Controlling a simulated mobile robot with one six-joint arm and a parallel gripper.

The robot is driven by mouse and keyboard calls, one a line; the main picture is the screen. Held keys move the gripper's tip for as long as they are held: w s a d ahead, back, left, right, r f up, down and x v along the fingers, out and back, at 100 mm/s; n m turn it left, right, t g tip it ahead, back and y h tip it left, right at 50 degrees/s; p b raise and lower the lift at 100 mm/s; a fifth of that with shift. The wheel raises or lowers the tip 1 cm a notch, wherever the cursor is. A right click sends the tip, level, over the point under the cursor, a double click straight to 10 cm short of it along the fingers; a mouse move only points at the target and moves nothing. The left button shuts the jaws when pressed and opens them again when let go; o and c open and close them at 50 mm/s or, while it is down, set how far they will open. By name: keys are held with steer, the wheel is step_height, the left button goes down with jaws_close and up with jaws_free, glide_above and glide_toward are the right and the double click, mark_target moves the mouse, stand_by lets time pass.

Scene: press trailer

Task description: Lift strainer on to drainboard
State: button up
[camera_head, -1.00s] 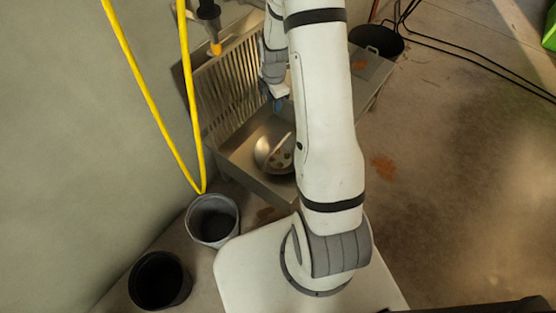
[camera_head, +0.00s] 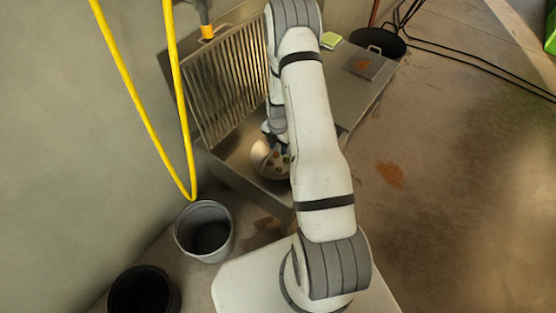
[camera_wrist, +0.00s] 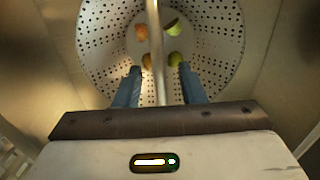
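The strainer (camera_head: 259,156), a round perforated metal bowl, sits in the metal sink basin (camera_head: 230,150), partly hidden by my arm. In the wrist view the strainer (camera_wrist: 100,45) holds several green and reddish pieces. Its bar-like handle (camera_wrist: 154,40) runs across the bowl, between the fingers of my gripper (camera_wrist: 160,85). The blue fingers are open, with a gap on each side of the handle. In the head view my gripper (camera_head: 273,137) is low over the strainer; its fingertips are hard to see. The flat metal drainboard (camera_head: 352,88) lies right of the basin.
A green sponge (camera_head: 330,40) and a reddish-marked flat plate (camera_head: 370,63) lie on the drainboard side. A ribbed metal panel (camera_head: 222,85) stands behind the basin. A yellow hose (camera_head: 178,110) hangs at left. A grey bucket (camera_head: 204,230) and black bucket (camera_head: 145,291) stand near my base.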

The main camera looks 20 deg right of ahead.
steer(key=shift+f, duration=1)
steer(key=shift+f+b, duration=0.25)
steer(key=shift+b, duration=0.1)
steer(key=shift+c, duration=0.3)
jaws_close()
